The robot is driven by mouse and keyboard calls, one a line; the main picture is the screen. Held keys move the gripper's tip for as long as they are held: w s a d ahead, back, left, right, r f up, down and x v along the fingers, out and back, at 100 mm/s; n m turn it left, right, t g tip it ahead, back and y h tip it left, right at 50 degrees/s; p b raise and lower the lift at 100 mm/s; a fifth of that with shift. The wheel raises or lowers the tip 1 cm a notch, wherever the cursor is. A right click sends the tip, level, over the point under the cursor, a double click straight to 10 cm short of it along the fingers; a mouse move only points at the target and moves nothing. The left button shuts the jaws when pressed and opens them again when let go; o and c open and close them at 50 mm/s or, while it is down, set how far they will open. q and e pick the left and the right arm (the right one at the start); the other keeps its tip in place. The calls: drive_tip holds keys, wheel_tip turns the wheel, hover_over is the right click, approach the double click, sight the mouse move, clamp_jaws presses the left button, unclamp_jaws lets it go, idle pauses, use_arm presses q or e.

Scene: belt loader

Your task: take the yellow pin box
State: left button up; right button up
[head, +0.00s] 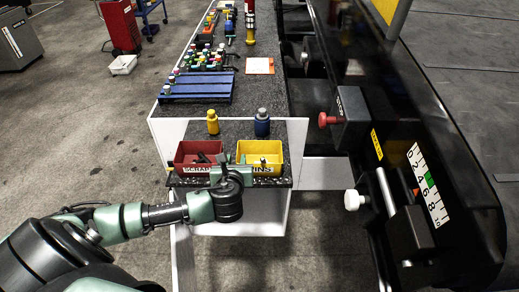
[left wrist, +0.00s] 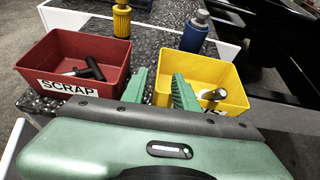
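The yellow pin box (head: 260,148) sits on the right of a low speckled shelf, its front label partly hidden by my arm. In the left wrist view the yellow pin box (left wrist: 222,72) holds a metal pin with a dark end. My left gripper (head: 223,162) is at the box's left side, between it and the red box. In the left wrist view the left gripper (left wrist: 159,90) is open and its green fingers appear either side of the box's left wall. Contact cannot be told. My right gripper is out of view.
A red SCRAP box (left wrist: 75,55) with dark T-shaped parts stands left of the yellow one. A yellow bottle (head: 213,123) and a blue bottle (head: 262,124) stand behind. A black machine (head: 420,150) with a red knob borders the right. Open floor lies left.

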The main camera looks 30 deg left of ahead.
use_arm(q)
drive_tip(key=shift+w+a+m, duration=0.3)
drive_tip(key=shift+w+a, duration=0.35)
drive_tip(key=shift+w, duration=0.3)
drive_tip(key=shift+w+a+f, duration=0.3)
drive_tip(key=shift+w+f, duration=0.1)
drive_tip(key=shift+w, duration=0.1)
drive_tip(key=x, duration=0.3)
drive_tip(key=shift+s+f, duration=0.1)
drive_tip(key=shift+f, duration=0.2)
drive_tip(key=shift+w+a+f, duration=0.2)
drive_tip(key=shift+w, duration=0.1)
drive_tip(key=shift+r, duration=0.1)
drive_tip(key=c, duration=0.5)
clamp_jaws()
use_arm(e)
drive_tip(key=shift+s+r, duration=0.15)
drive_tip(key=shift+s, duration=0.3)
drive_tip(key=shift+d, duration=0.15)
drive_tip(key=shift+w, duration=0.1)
